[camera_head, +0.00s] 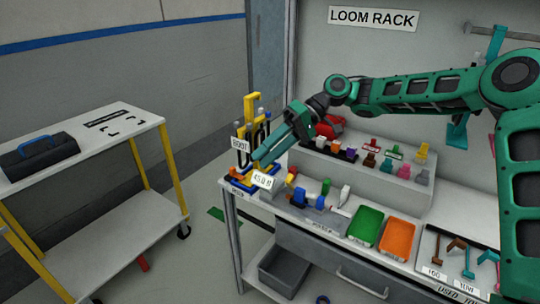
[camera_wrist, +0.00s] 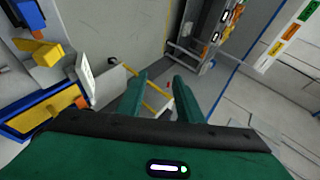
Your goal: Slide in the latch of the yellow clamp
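My gripper (camera_head: 262,160) is at the left end of the workbench, in front of a tall yellow post (camera_head: 247,112) by the BOOT sign (camera_head: 240,144). In the wrist view its two green fingers (camera_wrist: 160,86) stand apart with nothing between them. A yellow block-like part (camera_wrist: 38,52), perhaps part of the yellow clamp, lies left of the fingers. Below it is a blue-edged fixture with a yellow inside (camera_wrist: 45,110). A white label plate (camera_wrist: 87,80) stands between these parts and the fingers; it also shows in the head view (camera_head: 263,181). I cannot make out the latch.
Blue and white parts (camera_head: 320,200), a green tray (camera_head: 365,224) and an orange tray (camera_head: 397,238) sit on the bench. A stepped rack (camera_head: 350,165) with small coloured parts is behind. A side table (camera_head: 85,150) with a toolbox (camera_head: 38,157) stands left, across a floor gap.

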